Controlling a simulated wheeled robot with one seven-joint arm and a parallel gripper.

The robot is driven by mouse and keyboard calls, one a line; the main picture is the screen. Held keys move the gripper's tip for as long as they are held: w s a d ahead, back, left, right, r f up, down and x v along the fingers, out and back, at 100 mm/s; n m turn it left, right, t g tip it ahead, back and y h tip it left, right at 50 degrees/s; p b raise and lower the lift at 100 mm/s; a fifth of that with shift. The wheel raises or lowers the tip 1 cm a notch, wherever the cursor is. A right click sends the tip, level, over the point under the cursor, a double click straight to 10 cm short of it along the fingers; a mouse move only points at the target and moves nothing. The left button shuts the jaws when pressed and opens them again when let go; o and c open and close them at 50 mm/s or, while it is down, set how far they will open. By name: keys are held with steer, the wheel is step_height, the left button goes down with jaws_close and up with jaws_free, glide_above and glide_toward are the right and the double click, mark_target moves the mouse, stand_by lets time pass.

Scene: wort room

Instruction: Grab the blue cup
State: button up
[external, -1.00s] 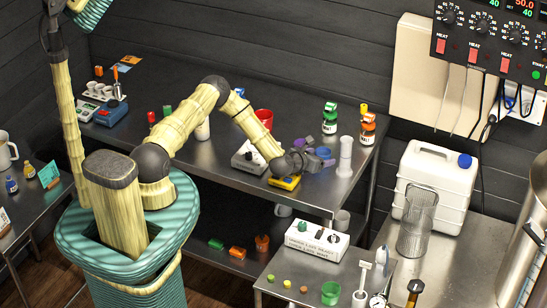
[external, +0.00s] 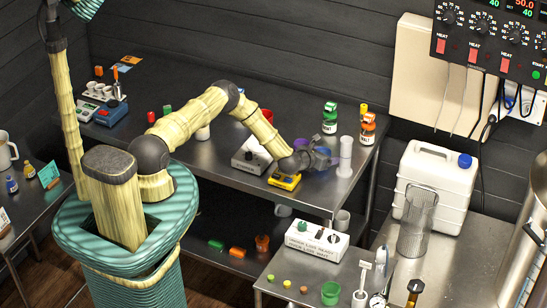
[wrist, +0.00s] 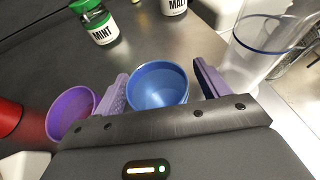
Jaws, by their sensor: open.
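The blue cup (wrist: 158,86) shows in the wrist view, upright and open at the top, between the two purple fingers of my gripper (wrist: 160,92). The fingers stand apart on either side of it, with a small gap at least on the right. In the external view my gripper (external: 326,158) is low over the right part of the metal bench and mostly hides the blue cup. A purple cup (wrist: 72,112) stands just left of the left finger.
A clear cylinder (wrist: 262,50) stands close to the right finger; it is also in the external view (external: 345,157). A green-capped mint jar (wrist: 98,24) is behind. A red cup (wrist: 8,115) is at far left. A yellow device (external: 284,181) sits beside my gripper.

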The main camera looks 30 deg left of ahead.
steer(key=shift+w+d+f, duration=0.1)
steer(key=shift+w, duration=0.2)
steer(key=shift+c, duration=0.4)
steer(key=c, duration=1)
